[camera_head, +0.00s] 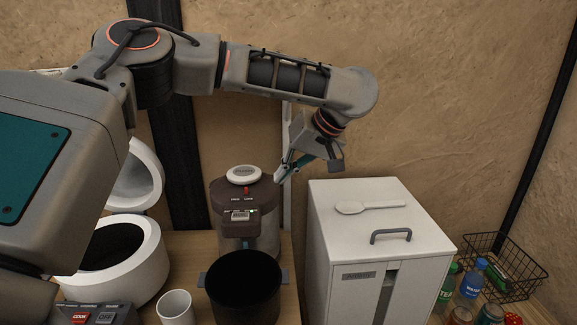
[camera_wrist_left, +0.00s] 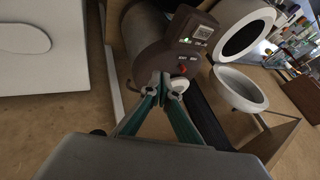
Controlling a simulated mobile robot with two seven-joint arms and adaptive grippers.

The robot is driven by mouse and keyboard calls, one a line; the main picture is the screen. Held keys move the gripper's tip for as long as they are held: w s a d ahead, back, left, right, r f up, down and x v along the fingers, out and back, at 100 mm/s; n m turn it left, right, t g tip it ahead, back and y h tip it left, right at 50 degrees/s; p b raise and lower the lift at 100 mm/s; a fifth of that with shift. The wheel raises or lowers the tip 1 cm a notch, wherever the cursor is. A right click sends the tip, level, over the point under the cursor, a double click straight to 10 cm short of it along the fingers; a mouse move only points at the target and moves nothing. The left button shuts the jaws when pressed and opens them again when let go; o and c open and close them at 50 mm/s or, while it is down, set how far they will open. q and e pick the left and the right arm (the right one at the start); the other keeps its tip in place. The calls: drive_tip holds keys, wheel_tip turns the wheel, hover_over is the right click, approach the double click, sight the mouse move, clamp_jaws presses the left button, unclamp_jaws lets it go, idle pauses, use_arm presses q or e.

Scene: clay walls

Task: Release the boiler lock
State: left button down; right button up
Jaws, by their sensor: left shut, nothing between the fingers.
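The boiler (camera_head: 263,232) is a cylinder with a dark brown top, standing on the counter behind a black pot. Its lid bears a white round knob (camera_head: 243,174), a small red lock switch (camera_head: 247,191) and a display panel with a green light. My left gripper (camera_head: 279,176) is shut and empty, at the right of the lid and angled down-left. In the wrist view its fingertips (camera_wrist_left: 161,82) meet beside the boiler top, near the white knob (camera_wrist_left: 179,85), which they partly cover. The red switch (camera_wrist_left: 182,69) shows just beyond the tips. I cannot tell whether they touch the boiler.
A white cabinet (camera_head: 376,245) with a grey handle and a spoon stands right of the boiler. The black pot (camera_head: 244,288) is in front, a white mug (camera_head: 176,307) beside it. A white open-lidded cooker (camera_head: 147,262) is left. A wire basket (camera_head: 515,255) and bottles sit far right.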

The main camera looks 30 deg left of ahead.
sight(248, 196)
use_arm(q)
drive_tip(key=x, duration=0.5)
drive_tip(key=shift+s+a+r, duration=0.1)
drive_tip(key=shift+s+a, duration=0.05)
drive_tip(key=shift+s, duration=0.05)
drive_tip(key=shift+s+a+r, duration=0.1)
drive_tip(key=shift+s+a, duration=0.3)
drive_tip(key=shift+a, duration=0.2)
drive_tip(key=shift+s+a+r, duration=0.1)
drive_tip(key=shift+s+a, duration=0.3)
drive_tip(key=shift+a, duration=0.2)
drive_tip(key=shift+a+f, duration=0.1)
drive_tip(key=shift+a, duration=0.1)
drive_tip(key=shift+s, duration=0.1)
drive_tip(key=shift+s+a, duration=0.35)
drive_tip(key=shift+a, duration=0.2)
drive_tip(key=shift+s+a, duration=0.35)
drive_tip(key=shift+a, duration=0.25)
drive_tip(key=shift+w, duration=0.1)
